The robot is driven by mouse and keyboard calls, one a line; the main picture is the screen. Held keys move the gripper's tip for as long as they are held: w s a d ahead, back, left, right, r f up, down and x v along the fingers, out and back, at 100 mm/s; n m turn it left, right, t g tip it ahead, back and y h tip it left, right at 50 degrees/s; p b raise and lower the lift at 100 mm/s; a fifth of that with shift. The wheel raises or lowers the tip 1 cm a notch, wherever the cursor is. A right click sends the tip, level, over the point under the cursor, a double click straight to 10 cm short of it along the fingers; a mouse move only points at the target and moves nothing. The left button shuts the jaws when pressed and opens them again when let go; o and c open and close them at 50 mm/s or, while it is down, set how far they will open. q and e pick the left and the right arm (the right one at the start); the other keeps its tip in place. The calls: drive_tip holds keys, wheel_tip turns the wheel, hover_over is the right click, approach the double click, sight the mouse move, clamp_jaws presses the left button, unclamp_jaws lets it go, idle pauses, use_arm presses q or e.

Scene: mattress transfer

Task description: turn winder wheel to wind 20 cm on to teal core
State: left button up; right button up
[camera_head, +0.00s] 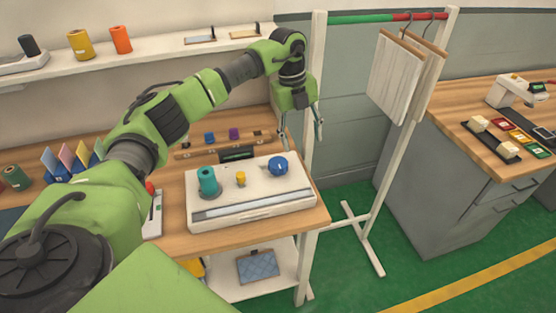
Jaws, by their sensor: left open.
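The white winder (250,200) sits on the wooden bench near its right edge. A teal core (208,182) stands upright on its left part. A small yellow piece (241,178) is in the middle of the top. The blue winder wheel (278,166) is on the right part of the top. My left gripper (302,138) points down, open, with its fingers just behind and to the right of the wheel in the picture. I see nothing between the fingers, and they look apart from the wheel. My right gripper is out of view.
A dark display (237,154) stands behind the winder. A white rack (317,90) with hanging boards (396,78) stands close to the right of my left gripper. Spools line the shelf (150,54). A second counter (490,140) is at the right, with green floor between.

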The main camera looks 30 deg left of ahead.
use_arm(q)
wheel_tip(320, 180, up, 3)
drive_tip(key=n+y, duration=0.1)
drive_tip(key=y, duration=0.1)
hover_over(278, 162)
drive_tip(key=shift+g, duration=0.4)
wheel_tip(278, 162, down, 14)
drive_tip(key=p, duration=0.4)
drive_tip(key=shift+c, duration=0.3)
drive_tip(key=c, duration=1)
